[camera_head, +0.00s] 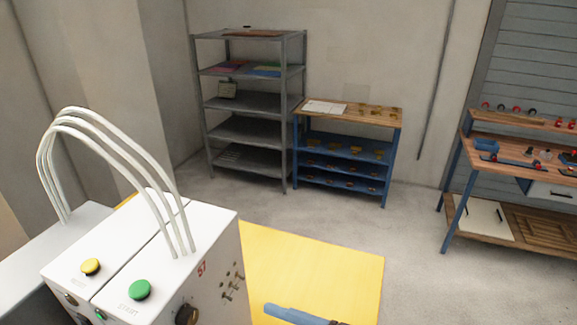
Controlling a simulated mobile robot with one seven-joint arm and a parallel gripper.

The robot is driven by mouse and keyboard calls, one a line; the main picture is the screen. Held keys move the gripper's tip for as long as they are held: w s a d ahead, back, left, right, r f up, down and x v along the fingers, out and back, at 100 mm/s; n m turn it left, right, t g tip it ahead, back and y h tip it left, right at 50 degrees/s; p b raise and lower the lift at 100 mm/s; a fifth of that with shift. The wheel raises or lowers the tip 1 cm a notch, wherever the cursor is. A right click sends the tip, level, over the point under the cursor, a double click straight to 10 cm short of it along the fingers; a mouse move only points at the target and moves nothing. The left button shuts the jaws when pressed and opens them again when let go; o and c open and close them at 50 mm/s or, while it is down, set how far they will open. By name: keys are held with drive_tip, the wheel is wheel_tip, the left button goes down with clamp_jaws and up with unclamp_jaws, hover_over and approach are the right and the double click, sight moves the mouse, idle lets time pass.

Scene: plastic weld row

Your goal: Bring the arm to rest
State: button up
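My gripper is not visible in the head view. A blue rounded bar with a dark piece at its right end (290,313) shows at the bottom edge, over the yellow floor area. It is cut off by the frame, and I cannot tell what it belongs to.
A white machine (215,245) with a green button (139,290), a yellow button (90,267) and arched white tubes stands at front left. A grey shelf rack (250,133), a blue shelf unit (345,160) and a workbench (535,178) stand behind. The grey floor (420,270) between is clear.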

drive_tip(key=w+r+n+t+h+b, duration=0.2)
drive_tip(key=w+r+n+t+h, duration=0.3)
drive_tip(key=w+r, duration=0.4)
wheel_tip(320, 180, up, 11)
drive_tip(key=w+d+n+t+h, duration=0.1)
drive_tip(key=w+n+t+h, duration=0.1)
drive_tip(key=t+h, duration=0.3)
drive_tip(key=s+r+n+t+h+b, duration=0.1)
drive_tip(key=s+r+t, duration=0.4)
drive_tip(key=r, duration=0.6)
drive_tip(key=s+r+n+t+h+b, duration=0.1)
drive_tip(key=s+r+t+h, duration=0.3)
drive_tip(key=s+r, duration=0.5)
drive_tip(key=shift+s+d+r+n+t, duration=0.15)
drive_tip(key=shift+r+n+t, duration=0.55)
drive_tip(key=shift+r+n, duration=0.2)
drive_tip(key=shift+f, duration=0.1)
